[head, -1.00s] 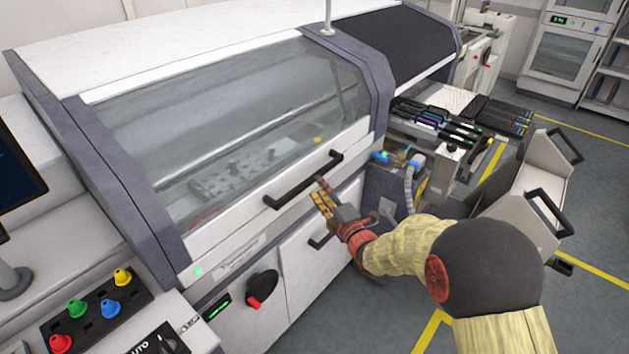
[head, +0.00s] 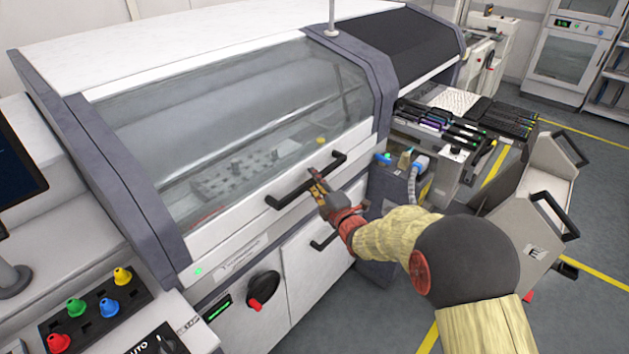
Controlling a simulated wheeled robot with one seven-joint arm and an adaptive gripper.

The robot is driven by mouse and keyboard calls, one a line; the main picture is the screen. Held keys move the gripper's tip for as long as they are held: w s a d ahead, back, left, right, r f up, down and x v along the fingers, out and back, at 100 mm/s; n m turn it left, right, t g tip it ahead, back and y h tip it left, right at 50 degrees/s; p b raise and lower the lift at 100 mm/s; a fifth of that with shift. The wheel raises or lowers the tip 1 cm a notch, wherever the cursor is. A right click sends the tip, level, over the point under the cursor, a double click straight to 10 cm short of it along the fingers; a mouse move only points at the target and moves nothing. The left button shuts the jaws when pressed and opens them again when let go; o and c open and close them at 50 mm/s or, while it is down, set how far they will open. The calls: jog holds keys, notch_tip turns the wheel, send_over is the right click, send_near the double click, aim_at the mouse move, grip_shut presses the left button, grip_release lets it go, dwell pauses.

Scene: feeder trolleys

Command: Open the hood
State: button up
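The hood (head: 215,130) is a large, slanted, see-through cover in a white and grey frame on the machine. It is down and closed. Its black bar handle (head: 290,196) runs along the white lower edge. My gripper (head: 316,182) is at the right half of this handle, its fingers overlapping the bar in the view. The fingers are small and partly merge with the handle, so I cannot tell whether they touch it or how far apart they are.
A lower door handle (head: 324,242) and a black-and-red rotary switch (head: 263,289) are on the machine front below. Coloured buttons (head: 92,311) are at the lower left. A trolley (head: 535,205) with black handles stands at the right, on open grey floor.

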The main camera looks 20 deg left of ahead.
grip_shut()
dwell(0.4)
jog(key=s+d+r+n+g+h+p, duration=0.15)
jog(key=d+r+p, duration=0.25)
jog(key=r+p, duration=0.85)
jog(key=s+d+r+g+h+p, duration=0.2)
jog(key=d+r+h+p, duration=0.15)
jog(key=r+p, duration=0.85)
jog(key=w+a+r+p, duration=0.1)
jog(key=r+p, duration=0.8)
jog(key=r, duration=0.3)
jog(key=a+r+p, duration=0.2)
jog(key=r+p, duration=0.8)
jog(key=r, duration=0.1)
jog(key=shift+w+r, duration=0.35)
jog(key=shift+w, duration=0.05)
jog(key=shift+a+n, duration=0.1)
jog(key=shift+n, duration=0.15)
